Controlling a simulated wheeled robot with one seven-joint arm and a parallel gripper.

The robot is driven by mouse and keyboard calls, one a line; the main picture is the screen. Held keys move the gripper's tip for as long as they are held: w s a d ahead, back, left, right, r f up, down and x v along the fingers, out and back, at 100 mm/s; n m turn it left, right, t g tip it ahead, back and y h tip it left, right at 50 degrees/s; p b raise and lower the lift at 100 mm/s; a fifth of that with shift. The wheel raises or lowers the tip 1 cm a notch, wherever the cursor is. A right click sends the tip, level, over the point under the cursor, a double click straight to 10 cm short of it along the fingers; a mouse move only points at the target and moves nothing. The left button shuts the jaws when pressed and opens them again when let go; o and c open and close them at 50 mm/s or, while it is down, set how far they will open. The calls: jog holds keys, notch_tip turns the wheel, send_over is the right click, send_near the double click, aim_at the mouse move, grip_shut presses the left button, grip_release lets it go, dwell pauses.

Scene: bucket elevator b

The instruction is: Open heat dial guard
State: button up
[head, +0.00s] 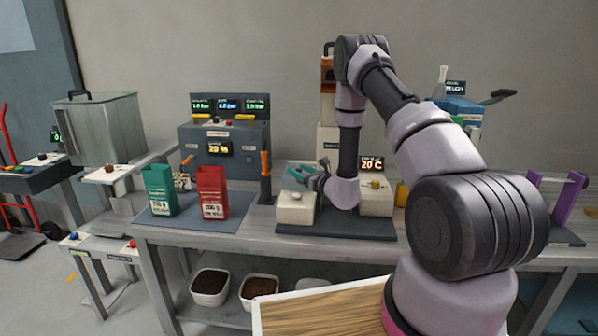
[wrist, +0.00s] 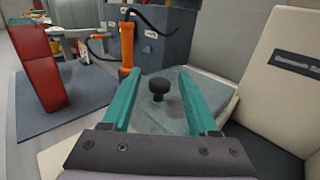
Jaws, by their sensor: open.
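My gripper (wrist: 159,75) is open, its two teal fingers standing on either side of a small dark round knob (wrist: 159,86). The fingers look apart from the knob, but the depth gap cannot be told. The knob sits on a greyish, see-through-looking plate (wrist: 150,117), which appears to be the heat dial guard, lying over a cream housing. In the head view my gripper (head: 302,174) is above the left cream block (head: 296,212) of a bench device. My gripper and arm hide much of the guard there. A display reading 20 C (head: 372,164) stands to the right.
A red bag (head: 212,194) and a green bag (head: 159,191) stand left on a grey mat. An orange-handled post (head: 265,166) rises between the mat and the device, close to my left finger in the wrist view. A tall cream panel (wrist: 285,85) borders the right.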

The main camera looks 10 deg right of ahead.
jog(key=shift+w+a, duration=0.1)
jog(key=shift+w, duration=0.05)
grip_shut()
dwell(1.4)
